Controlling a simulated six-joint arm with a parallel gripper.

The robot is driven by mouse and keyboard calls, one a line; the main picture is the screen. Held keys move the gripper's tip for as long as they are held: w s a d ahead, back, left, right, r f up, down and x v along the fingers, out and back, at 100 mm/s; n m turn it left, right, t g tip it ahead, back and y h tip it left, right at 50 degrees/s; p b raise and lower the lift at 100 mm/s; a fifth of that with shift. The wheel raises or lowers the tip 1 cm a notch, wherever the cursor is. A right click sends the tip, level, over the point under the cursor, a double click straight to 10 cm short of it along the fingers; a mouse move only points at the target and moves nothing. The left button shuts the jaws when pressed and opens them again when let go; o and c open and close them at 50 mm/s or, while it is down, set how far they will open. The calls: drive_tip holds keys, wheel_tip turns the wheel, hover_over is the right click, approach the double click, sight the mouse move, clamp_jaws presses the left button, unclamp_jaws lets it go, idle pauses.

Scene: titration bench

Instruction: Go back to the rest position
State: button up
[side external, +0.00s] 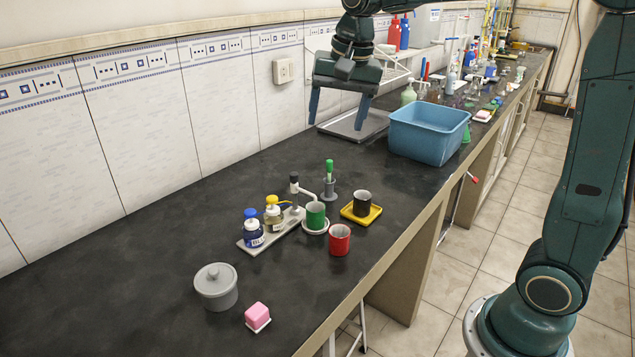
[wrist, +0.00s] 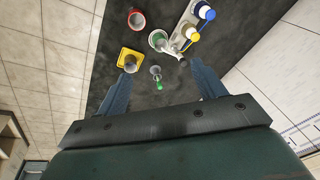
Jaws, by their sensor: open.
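My gripper (side external: 340,115) is open and empty, raised high above the back part of the dark bench, near the tiled wall.
A blue basin (side external: 428,134) stands right of my gripper. Nearer are a green cup (side external: 316,214), a black cup (side external: 362,203) on a yellow tray (side external: 361,218), a red cup (side external: 339,240), two bottles (side external: 253,229), a grey lidded pot (side external: 216,287) and a pink block (side external: 257,315).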

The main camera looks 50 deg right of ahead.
drive_tip(key=s+a+f+n+t, duration=0.1)
drive_tip(key=s+n, duration=0.4)
drive_tip(key=s, duration=0.6)
drive_tip(key=s+a+f+n+t, duration=0.2)
drive_tip(key=s+f+n, duration=0.1)
drive_tip(key=s, duration=0.8)
drive_tip(key=shift+s+a+f+n, duration=0.15)
drive_tip(key=shift+s+n, duration=0.15)
drive_tip(key=shift+n, duration=0.6)
